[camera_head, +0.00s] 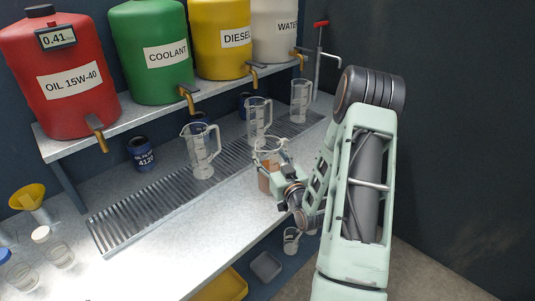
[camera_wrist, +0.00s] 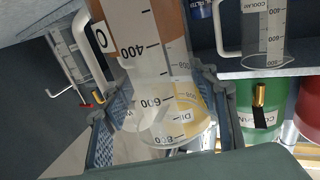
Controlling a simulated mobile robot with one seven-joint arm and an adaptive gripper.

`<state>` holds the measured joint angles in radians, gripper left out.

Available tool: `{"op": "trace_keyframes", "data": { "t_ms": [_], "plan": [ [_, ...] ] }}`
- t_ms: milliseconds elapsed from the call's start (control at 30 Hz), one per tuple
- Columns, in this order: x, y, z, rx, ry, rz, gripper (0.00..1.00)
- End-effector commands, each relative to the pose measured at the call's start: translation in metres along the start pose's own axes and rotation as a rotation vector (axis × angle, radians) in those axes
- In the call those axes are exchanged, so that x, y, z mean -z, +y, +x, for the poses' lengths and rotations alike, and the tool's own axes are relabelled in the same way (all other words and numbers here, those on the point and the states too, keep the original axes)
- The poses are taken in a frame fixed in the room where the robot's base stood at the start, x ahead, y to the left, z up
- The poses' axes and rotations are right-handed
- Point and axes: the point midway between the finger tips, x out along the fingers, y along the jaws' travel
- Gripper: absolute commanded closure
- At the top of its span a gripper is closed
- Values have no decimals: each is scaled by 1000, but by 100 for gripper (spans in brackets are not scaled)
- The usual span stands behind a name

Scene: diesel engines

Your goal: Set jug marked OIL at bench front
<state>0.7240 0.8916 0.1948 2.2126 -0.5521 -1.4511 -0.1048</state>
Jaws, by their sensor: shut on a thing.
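A clear graduated jug with brown liquid in its lower part (camera_head: 267,147) is held near the front edge of the bench (camera_head: 160,262), roughly upright. I cannot tell whether its base touches the bench. My gripper (camera_head: 272,174) is shut on this jug from the front right. In the wrist view, which is upside down, the jug (camera_wrist: 148,62) sits between the two blue-grey fingers. Only the letter "O" of its label shows there; the rest is hidden.
Empty clear jugs stand behind on the drain grate: left (camera_head: 201,155), middle (camera_head: 257,120) and right (camera_head: 300,100). Drums of oil (camera_head: 62,85), coolant (camera_head: 152,60), diesel and water line the shelf. A blue can (camera_head: 142,153) stands left.

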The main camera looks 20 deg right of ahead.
Motion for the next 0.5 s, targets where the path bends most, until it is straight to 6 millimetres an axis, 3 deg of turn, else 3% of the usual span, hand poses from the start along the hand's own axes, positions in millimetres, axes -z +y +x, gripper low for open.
{"op": "trace_keyframes", "data": {
  "t_ms": [167,200,333,500],
  "plan": [
    [-2,0,1,1,4,-1,100],
    [-2,0,0,1,0,0,42],
    [-2,0,0,1,0,0,29],
    [-2,0,0,1,0,0,29]
  ]
}}
